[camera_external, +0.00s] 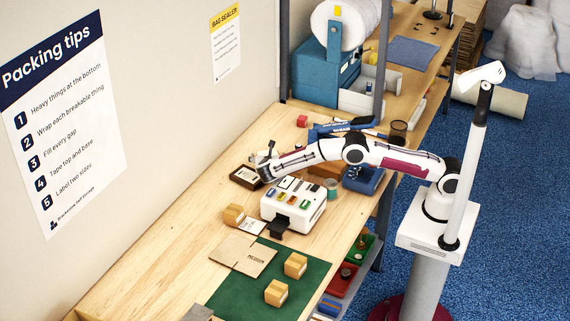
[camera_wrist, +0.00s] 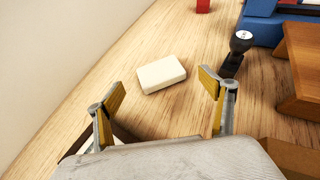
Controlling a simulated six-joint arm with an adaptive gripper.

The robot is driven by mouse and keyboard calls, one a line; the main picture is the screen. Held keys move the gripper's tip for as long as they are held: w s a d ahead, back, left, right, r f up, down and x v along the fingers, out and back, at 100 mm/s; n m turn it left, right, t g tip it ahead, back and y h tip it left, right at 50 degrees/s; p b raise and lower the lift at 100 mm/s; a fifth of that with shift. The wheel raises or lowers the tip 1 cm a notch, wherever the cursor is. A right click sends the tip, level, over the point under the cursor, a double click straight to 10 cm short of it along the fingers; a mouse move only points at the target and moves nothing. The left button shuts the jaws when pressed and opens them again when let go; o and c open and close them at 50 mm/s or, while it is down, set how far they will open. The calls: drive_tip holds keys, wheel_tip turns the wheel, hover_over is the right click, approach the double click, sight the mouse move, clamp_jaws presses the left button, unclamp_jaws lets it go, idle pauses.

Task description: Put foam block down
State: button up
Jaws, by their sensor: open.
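The cream-white foam block (camera_wrist: 161,73) lies flat on the wooden table in the wrist view. My gripper (camera_wrist: 162,88) is open, with its two yellow-padded fingers spread wide. In the picture the block sits just past the fingertips, between their lines, and no finger touches it. Nothing is held. In the external view my gripper (camera_external: 263,166) hangs low over the table by a dark-framed tray; the block cannot be made out clearly there.
A white label machine (camera_external: 293,204) stands close in front of my gripper. A black-handled tool (camera_wrist: 236,52), a brown wooden block (camera_wrist: 302,75) and a blue object (camera_wrist: 262,22) lie to the right. Bare table surrounds the foam block.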

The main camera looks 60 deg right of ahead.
wheel_tip(320, 180, up, 7)
idle(0.4)
drive_tip(key=shift+r, duration=0.15)
idle(0.5)
